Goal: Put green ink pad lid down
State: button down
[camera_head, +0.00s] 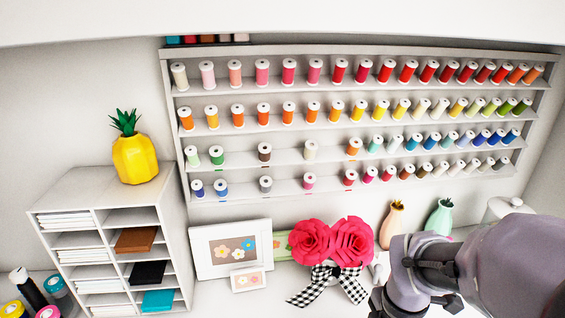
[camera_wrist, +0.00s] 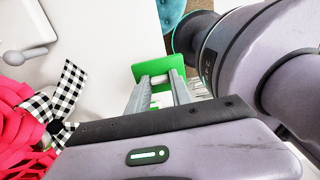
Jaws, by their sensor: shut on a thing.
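In the wrist view, a bright green flat piece, which looks like the green ink pad lid (camera_wrist: 149,67), sits at the tips of my gripper (camera_wrist: 160,79). The two grey fingers are shut on it. Part of the lid is hidden behind the fingers. A white surface (camera_wrist: 105,50) shows beyond and to the left; I cannot tell how high the lid is above it. In the head view my arm enters at the lower right, and neither the gripper tips nor the lid can be seen. The ink pad's base cannot be made out.
Red paper flowers (camera_head: 333,243) with a checked ribbon (camera_head: 331,284) lie on the white counter, left of my arm. Picture frames (camera_head: 232,247) stand beside them. Vases (camera_head: 393,223) stand behind my arm. A paper organizer (camera_head: 112,225) is at left; thread shelves (camera_head: 340,88) line the wall.

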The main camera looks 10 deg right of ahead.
jog(key=w, duration=0.2)
jog(key=w+d+b, duration=0.1)
jog(key=w, duration=0.2)
jog(key=w+d+f, duration=0.1)
jog(key=w, duration=0.1)
jog(key=shift+w+f, duration=0.1)
jog(key=shift+w, duration=0.1)
notch_tip(320, 180, down, 4)
jog(key=b, duration=0.3)
jog(key=shift+r, duration=0.45)
jog(key=shift+f, duration=0.1)
jog(key=c, duration=1.1)
grip_release()
jog(key=shift+f, duration=0.1)
jog(key=shift+c, duration=0.2)
